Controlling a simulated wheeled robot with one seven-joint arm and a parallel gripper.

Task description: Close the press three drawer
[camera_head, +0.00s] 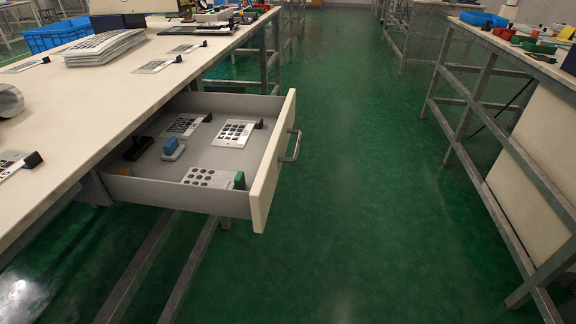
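A drawer (272,165) under the left workbench stands pulled out over the aisle. It has a cream front panel, grey walls and a metal bar handle (291,146) on its outer face. Inside lie several white keypad films with black marks, such as one near the back (236,133) and one near the front wall (208,178). No label reading press three is legible. My gripper is not in view.
A right bench (520,50) with a metal frame and a leaning panel (530,170) borders the aisle. The green floor (370,190) between is clear.

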